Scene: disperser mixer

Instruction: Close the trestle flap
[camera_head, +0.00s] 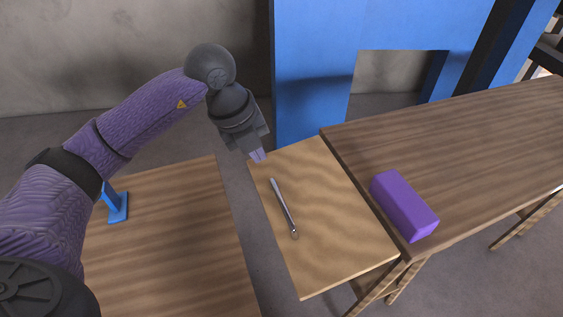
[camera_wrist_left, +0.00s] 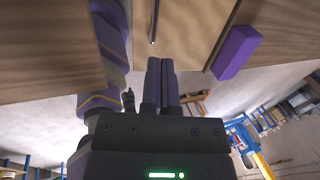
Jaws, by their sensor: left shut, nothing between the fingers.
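The trestle flap (camera_head: 335,225) is a light wood panel along the left edge of the darker trestle table (camera_head: 480,150). It stands out to the side, and a slim metal rod-like tool (camera_head: 284,207) lies on it. My left gripper (camera_head: 258,156) is shut and empty at the flap's far left corner; I cannot tell whether it touches. In the left wrist view the flap (camera_wrist_left: 185,45) lies beyond the shut fingertips, with the tool's end (camera_wrist_left: 153,38) near them. My right gripper is out of view.
A purple block (camera_head: 404,206) lies on the trestle table near the flap. Another wooden table (camera_head: 180,240) with a blue stand (camera_head: 117,207) is to the left, across a narrow gap. A blue frame (camera_head: 312,70) stands behind the flap.

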